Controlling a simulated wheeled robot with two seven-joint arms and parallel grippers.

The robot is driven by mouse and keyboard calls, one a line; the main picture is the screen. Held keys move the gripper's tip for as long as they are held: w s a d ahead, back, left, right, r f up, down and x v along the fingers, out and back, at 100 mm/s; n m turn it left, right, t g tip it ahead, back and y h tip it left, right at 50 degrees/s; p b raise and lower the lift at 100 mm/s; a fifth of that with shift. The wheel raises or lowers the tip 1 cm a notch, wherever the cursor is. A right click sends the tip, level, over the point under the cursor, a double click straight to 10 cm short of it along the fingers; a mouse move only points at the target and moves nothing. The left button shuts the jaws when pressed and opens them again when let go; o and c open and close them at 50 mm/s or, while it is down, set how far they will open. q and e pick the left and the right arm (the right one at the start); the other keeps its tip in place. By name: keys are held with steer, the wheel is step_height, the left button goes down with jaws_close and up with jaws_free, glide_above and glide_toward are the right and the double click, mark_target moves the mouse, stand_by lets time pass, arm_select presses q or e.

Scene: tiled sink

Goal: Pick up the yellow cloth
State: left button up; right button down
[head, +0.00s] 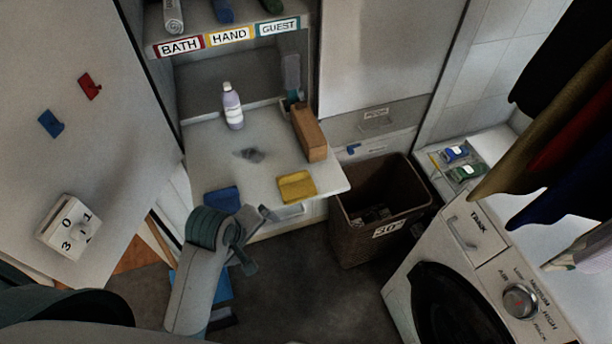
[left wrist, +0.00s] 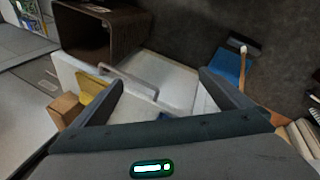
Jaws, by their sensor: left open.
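The yellow cloth (head: 297,186) lies folded flat near the front right edge of the white counter (head: 262,165). In the left wrist view the yellow cloth (left wrist: 92,95) is partly hidden behind the left finger. My left gripper (head: 254,240) is in front of the counter, left of the cloth and apart from it. It also shows in the left wrist view (left wrist: 160,88), with its fingers spread and nothing between them. My right gripper is not in view.
A blue cloth (head: 222,199) lies left of the yellow one. A brown block (head: 309,133) and a white bottle (head: 233,106) stand farther back. A dark basket (head: 380,210) is right of the counter, and a washing machine (head: 490,270) is at the right.

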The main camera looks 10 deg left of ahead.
arm_select(q)
steer(key=w+d+r+n, duration=0.1)
steer(key=w+r+n, duration=0.3)
steer(key=r+n, duration=0.3)
steer(key=w+d+r+n+t+h, duration=0.1)
steer(key=w+r+n, duration=0.4)
steer(key=r+n, duration=0.1)
steer(key=shift+d+r+n, duration=0.25)
steer(key=shift+r+n, duration=0.15)
steer(key=shift+r, duration=0.3)
steer(key=shift+w+f, duration=0.1)
steer(key=p, duration=0.2)
glide_above(291, 196)
step_height(291, 196, down, 10)
steer(key=shift+f, duration=0.15)
